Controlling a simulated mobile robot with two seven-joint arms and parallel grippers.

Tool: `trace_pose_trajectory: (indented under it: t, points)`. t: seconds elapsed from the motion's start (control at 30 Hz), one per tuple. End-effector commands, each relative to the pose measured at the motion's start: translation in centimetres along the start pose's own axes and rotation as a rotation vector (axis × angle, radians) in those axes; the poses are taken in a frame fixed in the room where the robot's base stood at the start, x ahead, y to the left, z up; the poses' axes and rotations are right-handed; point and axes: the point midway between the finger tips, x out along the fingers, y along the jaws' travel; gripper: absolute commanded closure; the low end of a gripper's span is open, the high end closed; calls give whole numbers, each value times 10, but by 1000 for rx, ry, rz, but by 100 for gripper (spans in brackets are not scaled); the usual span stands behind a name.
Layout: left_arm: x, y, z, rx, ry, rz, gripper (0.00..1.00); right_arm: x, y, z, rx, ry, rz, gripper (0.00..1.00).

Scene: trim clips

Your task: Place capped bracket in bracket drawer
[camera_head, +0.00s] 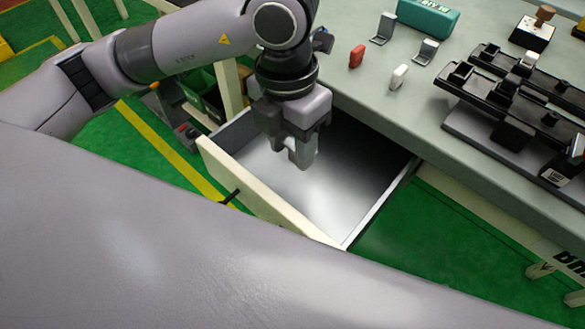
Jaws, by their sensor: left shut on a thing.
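My left gripper (302,158) points down over the open bracket drawer (262,190), inside its outline as seen from above. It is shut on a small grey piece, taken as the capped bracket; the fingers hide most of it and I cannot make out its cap. The drawer is pulled out from under the bench, with a cream front, a dark handle and a bare, shiny metal floor. My right gripper is not in view.
On the grey bench (375,105) stand a red piece (357,56), a white piece (398,77), two metal brackets (384,29) (426,52), a teal case (428,16) and black fixtures (520,110). A large grey link of mine covers the foreground.

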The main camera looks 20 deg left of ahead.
Motion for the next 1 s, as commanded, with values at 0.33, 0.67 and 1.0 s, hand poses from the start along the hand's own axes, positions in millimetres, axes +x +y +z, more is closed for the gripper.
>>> trace_pose_trajectory:
  t: [0.33,0.67,1.0]
  points:
    - [34,2,0,-1,1,-1,100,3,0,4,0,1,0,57]
    - [65,4,0,0,-2,-1,100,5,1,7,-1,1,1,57]
    - [68,4,0,0,-2,0,37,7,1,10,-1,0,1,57]
